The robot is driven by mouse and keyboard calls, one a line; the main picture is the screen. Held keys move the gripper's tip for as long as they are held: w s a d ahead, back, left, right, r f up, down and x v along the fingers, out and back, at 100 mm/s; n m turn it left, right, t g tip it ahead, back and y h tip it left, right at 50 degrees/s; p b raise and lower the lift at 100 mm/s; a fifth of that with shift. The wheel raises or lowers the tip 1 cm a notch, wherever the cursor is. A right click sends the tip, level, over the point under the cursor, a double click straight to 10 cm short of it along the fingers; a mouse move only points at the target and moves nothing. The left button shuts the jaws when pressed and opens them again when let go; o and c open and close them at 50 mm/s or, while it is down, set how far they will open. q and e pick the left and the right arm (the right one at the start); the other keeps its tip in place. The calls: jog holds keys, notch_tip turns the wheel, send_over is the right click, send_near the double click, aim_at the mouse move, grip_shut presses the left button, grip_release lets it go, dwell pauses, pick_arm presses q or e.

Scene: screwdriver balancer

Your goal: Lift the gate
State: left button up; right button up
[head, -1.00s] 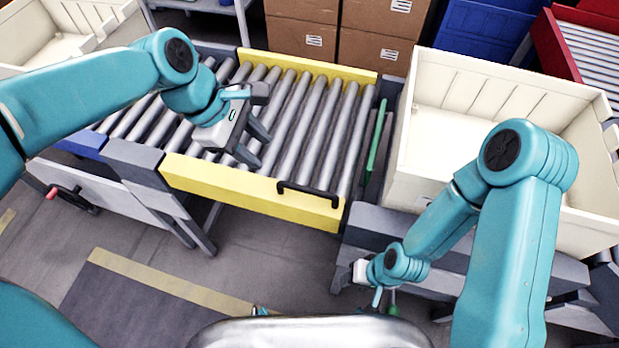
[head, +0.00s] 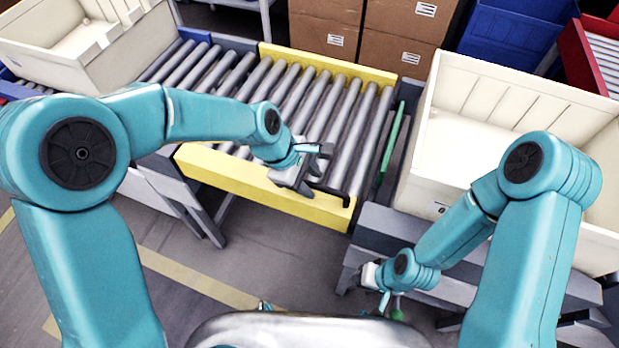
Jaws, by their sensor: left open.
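The gate is a roller section with a yellow frame (head: 240,180) and grey rollers, lying level in the conveyor line. A black handle (head: 336,193) sits on its near yellow rail, toward the right end. My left gripper (head: 322,168) is open and empty just above and left of the handle, and its lower finger overlaps part of the handle in the picture. I cannot tell whether they touch. My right gripper (head: 383,296) hangs low at the right, in front of the grey support; its jaws are too small and hidden to read.
A cream bin (head: 470,150) stands right of the gate, and another cream bin (head: 90,50) sits on the conveyor at the left. A green strip (head: 391,143) runs along the gate's right side. Cardboard boxes (head: 335,30) stand behind. The floor before the gate is clear.

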pick_arm(q)
jog(key=shift+f, duration=0.1)
grip_shut()
